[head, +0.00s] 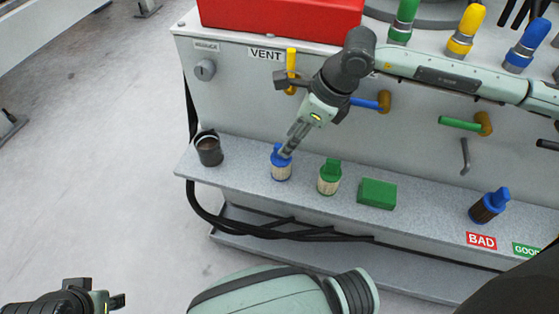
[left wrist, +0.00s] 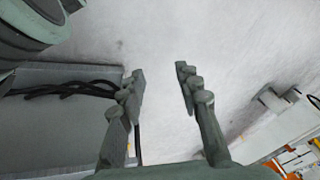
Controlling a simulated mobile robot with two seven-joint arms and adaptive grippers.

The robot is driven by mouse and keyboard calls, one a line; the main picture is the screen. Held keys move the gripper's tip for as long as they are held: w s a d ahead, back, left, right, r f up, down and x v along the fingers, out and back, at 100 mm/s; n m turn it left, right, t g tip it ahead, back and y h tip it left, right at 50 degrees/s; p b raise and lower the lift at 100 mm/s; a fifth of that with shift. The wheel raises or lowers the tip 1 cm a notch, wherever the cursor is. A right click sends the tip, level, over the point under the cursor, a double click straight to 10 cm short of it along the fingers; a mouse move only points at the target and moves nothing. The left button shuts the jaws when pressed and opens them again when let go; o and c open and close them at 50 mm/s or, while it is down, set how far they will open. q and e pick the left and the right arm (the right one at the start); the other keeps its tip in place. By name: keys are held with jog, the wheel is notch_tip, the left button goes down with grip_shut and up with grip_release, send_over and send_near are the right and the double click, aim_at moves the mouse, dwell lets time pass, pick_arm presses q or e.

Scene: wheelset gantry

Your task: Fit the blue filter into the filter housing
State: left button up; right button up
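The blue filter (head: 281,168), with a blue cap and pale pleated body, stands upright on the grey ledge in the head view. My right gripper (head: 288,149) points down at its cap, with the fingertips overlapping the cap's right side. The fingers look close together, but I cannot tell whether they grip it. A dark open cup (head: 209,149), apparently the filter housing, is on the ledge to the left. My left gripper (head: 112,301) is at the lower left, far from the ledge; in the left wrist view its fingers (left wrist: 160,85) are apart and empty.
To the right on the ledge (head: 236,165) are a green filter (head: 329,178), a green block (head: 377,194) and a dark-bodied blue filter (head: 489,206) near the BAD label (head: 481,241). Valve handles (head: 370,103) jut from the panel above. Black hoses (head: 290,231) run below the ledge.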

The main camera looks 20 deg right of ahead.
aim_at(281, 146)
jog(key=x, duration=0.5)
jog(key=shift+w+a+r, duration=0.15)
jog(key=shift+a, duration=0.05)
grip_shut()
